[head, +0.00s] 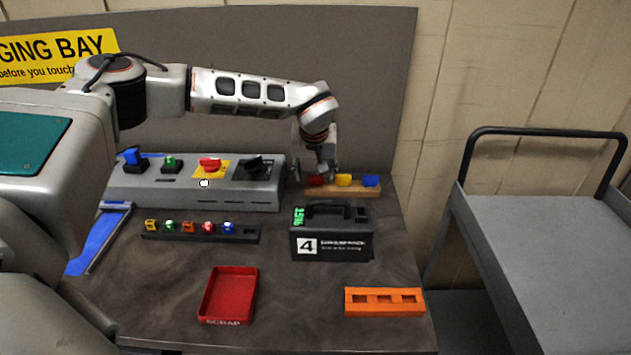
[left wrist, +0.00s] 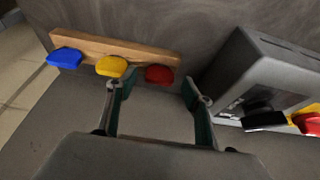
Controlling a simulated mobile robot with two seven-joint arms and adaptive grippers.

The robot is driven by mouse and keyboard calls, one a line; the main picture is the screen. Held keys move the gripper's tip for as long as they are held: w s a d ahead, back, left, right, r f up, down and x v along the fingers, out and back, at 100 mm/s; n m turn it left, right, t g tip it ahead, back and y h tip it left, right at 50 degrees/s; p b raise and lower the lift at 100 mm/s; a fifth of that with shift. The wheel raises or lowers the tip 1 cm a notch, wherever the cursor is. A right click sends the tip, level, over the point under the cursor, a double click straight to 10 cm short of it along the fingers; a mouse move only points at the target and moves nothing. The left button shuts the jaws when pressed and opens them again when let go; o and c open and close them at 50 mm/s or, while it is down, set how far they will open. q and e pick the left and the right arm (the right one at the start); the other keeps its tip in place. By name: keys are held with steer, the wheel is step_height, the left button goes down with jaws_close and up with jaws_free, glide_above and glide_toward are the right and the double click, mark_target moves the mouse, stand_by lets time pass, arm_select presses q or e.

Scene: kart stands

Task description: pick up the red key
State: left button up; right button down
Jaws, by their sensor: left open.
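The red key (head: 316,181) sits at the left end of a wooden rack (head: 345,190), beside a yellow key (head: 344,179) and a blue key (head: 371,180). My left gripper (head: 320,172) is over the red key and partly hides it. In the left wrist view the left gripper (left wrist: 155,86) is open, and the red key (left wrist: 160,74) shows between and just beyond its fingertips. I cannot tell whether a finger touches it. The yellow key (left wrist: 111,67) is close to one fingertip. My right gripper is not in view.
A grey switch panel (head: 190,200) stands left of the rack. A black box marked 4 (head: 330,232) stands in front of the rack. A red scrap tray (head: 254,295) and an orange holder (head: 385,313) lie nearer. A grey cart (head: 540,250) is at right.

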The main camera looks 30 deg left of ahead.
arm_select(q)
steer(key=shift+w+f, duration=0.15)
steer(key=shift+f, duration=0.2)
steer(key=c, duration=1)
steer(key=shift+r, duration=0.15)
